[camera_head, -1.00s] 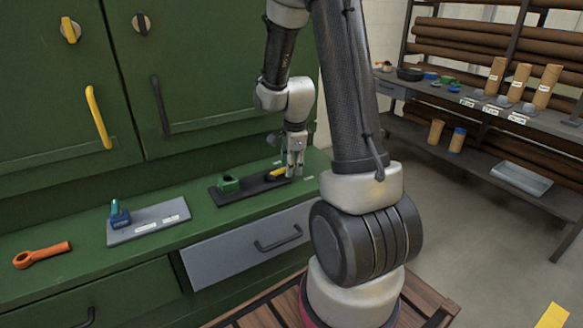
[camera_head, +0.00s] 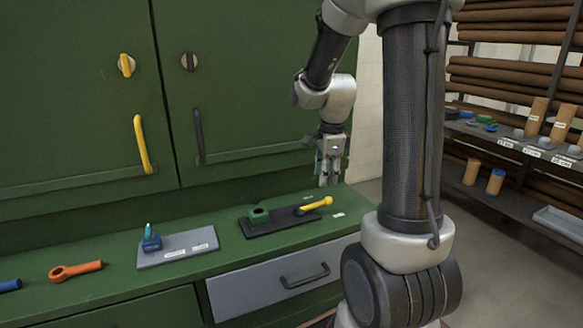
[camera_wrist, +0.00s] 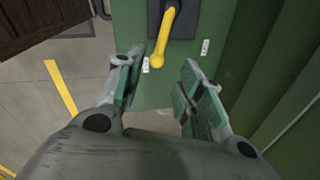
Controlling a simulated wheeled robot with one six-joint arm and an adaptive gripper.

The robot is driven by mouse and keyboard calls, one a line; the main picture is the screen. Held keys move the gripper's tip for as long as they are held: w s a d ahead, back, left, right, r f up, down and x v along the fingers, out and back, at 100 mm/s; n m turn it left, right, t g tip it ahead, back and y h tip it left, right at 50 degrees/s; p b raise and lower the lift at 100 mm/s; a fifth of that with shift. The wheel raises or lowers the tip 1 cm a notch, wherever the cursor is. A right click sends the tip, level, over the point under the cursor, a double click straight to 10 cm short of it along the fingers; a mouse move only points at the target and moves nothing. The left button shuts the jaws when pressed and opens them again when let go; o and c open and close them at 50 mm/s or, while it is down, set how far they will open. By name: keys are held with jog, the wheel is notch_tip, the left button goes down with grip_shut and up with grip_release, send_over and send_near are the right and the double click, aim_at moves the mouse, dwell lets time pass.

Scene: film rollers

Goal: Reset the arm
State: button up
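My gripper (camera_head: 328,172) is above the right end of the green counter (camera_head: 200,262) in the head view. In the wrist view my gripper (camera_wrist: 158,88) has its two green-padded fingers spread apart, with nothing between the pads.
A grey tray (camera_head: 180,258) with a blue tool (camera_head: 151,240) and an orange ring tool (camera_head: 76,270) lie on the counter. Green cabinet doors (camera_head: 80,80) with handles stand behind. A shelf with brown rolls (camera_head: 500,75) is at right, with open floor before it.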

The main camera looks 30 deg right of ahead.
jog(key=s+a+r+n+t, duration=0.1)
jog(key=s+a+r+n, duration=0.3)
jog(key=s+n, duration=0.6)
jog(key=s+a+r+n+t, duration=0.1)
jog(key=s+a+r+n, duration=0.4)
jog(key=s+n, duration=0.5)
notch_tip(320, 180, up, 2)
jog(key=shift+r+n+y, duration=0.1)
jog(key=shift+n+y, duration=0.3)
jog(key=shift+n, duration=0.4)
